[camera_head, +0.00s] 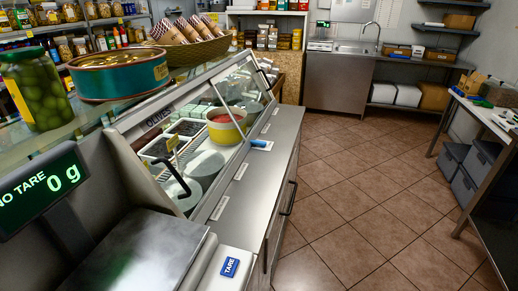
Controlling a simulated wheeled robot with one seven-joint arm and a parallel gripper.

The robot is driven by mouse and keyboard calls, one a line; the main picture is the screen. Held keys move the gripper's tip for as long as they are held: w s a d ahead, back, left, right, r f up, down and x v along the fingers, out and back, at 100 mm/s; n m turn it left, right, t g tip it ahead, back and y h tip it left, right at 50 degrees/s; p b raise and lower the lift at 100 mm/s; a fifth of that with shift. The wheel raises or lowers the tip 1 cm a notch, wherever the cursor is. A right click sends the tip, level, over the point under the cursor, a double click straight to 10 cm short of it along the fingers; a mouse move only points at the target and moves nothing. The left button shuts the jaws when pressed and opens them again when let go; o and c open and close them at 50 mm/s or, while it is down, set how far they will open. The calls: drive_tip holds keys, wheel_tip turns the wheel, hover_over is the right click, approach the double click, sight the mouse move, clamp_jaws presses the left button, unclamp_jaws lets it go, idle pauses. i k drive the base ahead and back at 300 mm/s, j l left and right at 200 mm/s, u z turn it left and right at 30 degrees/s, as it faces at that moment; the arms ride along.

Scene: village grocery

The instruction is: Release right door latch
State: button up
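A glass-fronted refrigerated deli counter (236,190) runs away from me through the middle of the view. A black curved handle (176,180) stands at the near end of its glass. Below its steel ledge are cabinet fronts, one with a dark bar handle (288,198). I cannot make out a door latch clearly, and I cannot tell which part is the right door. My gripper is not in view.
A scale reading 0 g (52,186) with a steel plate (135,255) fills the near left. A green olive jar (35,90) and a large round tin (118,74) stand on the top shelf. Tiled floor (365,190) is clear between the counter and a right-hand table (492,118).

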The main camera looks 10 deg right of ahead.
sight(262, 144)
drive_tip(key=i+l+u, duration=0.25)
drive_tip(key=u, duration=0.25)
drive_tip(key=i+l+u, duration=0.1)
drive_tip(key=l+u, duration=0.25)
drive_tip(key=i+l+u, duration=0.15)
drive_tip(key=l, duration=0.55)
drive_tip(key=i+l+u, duration=0.15)
drive_tip(key=l, duration=0.55)
drive_tip(key=l+u, duration=0.2)
drive_tip(key=l, duration=1.25)
